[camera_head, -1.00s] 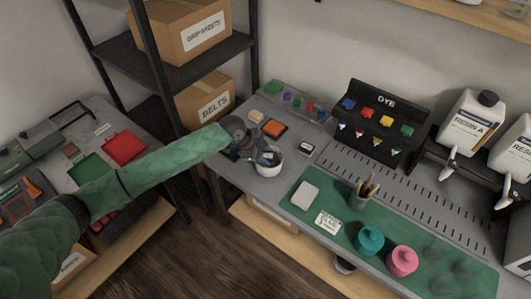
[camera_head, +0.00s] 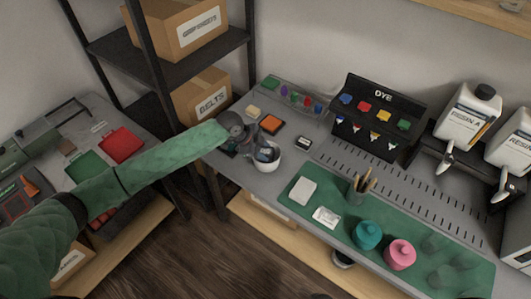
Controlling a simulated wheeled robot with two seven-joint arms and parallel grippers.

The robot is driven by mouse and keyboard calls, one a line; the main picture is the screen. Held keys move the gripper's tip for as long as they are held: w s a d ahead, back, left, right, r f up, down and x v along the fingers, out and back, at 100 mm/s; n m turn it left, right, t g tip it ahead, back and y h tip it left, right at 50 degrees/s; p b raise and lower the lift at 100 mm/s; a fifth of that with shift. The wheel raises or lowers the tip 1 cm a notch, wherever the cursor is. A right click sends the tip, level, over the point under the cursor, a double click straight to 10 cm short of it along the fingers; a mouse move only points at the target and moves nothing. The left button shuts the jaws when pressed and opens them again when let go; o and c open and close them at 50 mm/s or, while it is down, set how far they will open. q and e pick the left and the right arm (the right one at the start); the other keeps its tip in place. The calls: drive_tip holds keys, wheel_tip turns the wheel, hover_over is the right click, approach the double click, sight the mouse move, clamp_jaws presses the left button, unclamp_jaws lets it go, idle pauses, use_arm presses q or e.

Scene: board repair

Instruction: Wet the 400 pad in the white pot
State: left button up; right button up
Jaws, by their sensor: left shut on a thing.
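The white pot (camera_head: 267,160) stands on the grey bench near its front left edge. My left gripper (camera_head: 262,152) reaches over from the left and points down at the pot's mouth. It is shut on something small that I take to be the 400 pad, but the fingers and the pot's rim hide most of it. I cannot tell how deep it sits in the pot.
An orange pad (camera_head: 271,124) and a cream block (camera_head: 253,111) lie behind the pot. A green mat (camera_head: 330,240) to the right holds a pale block (camera_head: 303,191), a brush cup (camera_head: 358,190), a teal jar (camera_head: 367,235) and a pink jar (camera_head: 400,254). A dye rack (camera_head: 378,115) stands behind.

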sight(263, 151)
use_arm(q)
drive_tip(key=shift+r+p, duration=1.95)
drive_tip(key=shift+r, duration=1.35)
drive_tip(key=shift+r, duration=0.15)
wheel_tip(263, 151, up, 4)
drive_tip(key=shift+f+p, duration=0.15)
drive_tip(key=shift+p, duration=1.1)
drive_tip(key=shift+n, duration=0.3)
